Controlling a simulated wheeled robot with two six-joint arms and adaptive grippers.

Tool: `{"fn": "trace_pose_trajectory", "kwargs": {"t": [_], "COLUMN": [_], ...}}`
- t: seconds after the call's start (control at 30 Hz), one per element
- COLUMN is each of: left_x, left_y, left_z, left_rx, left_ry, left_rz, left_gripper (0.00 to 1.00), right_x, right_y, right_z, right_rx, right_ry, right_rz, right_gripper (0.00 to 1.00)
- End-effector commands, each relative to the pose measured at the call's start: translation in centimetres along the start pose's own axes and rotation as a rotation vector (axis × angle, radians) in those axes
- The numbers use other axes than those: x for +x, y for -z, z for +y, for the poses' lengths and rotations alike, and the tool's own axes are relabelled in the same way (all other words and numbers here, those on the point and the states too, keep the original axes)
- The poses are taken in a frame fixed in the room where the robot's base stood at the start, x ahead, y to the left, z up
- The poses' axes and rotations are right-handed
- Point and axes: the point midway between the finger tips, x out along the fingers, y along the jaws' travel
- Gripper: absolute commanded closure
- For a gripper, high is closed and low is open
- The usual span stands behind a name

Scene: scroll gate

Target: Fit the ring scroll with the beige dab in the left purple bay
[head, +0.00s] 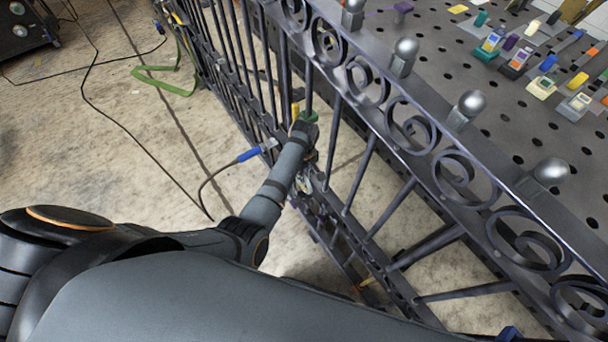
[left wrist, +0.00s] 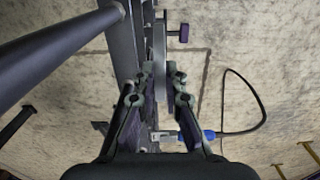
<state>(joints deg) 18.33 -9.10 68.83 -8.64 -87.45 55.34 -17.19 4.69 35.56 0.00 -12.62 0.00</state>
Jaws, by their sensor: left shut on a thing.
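My left gripper (head: 304,181) reaches down beside the dark metal gate (head: 337,140), low against its bars and partly hidden by my own wrist. In the left wrist view the gripper (left wrist: 159,72) is shut on a thin grey piece (left wrist: 160,42), seen edge-on between the fingers. I cannot tell from this angle if it is the ring scroll, and no beige dab shows. A purple knob (left wrist: 184,33) stands just right of the piece's upper end. The gate's upper band holds several scrolls and rings (head: 408,125). My right gripper is not in view.
A blue-ended cable (head: 248,154) lies close to my left wrist. A perforated metal table (head: 450,65) behind the gate bears several small coloured items. The floor left of the gate is mostly clear.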

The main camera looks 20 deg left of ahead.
Motion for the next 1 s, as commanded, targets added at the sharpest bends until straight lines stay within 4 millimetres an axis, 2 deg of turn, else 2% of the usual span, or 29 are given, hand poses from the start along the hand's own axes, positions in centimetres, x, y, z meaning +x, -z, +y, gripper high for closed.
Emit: {"fn": "trace_pose_trajectory", "kwargs": {"t": [0.03, 0.27, 0.73, 1.0], "left_x": [0.7, 2.1, 5.1, 5.6], "left_y": [0.0, 0.0, 0.0, 0.0], "left_z": [0.0, 0.0, 0.0, 0.1], "left_rx": [0.000, 0.000, 0.000, 0.000], "left_ry": [-0.001, 0.000, 0.000, -0.001], "left_rz": [0.000, 0.000, 0.000, 0.001], "left_gripper": [1.00, 1.00, 1.00, 1.00], "right_x": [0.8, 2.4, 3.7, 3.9], "right_y": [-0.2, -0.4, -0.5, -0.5], "right_z": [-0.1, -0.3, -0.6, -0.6], "right_rx": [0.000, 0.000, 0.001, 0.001], "right_ry": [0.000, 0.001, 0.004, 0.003], "right_rz": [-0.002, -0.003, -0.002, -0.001], "right_gripper": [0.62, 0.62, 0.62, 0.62]}}
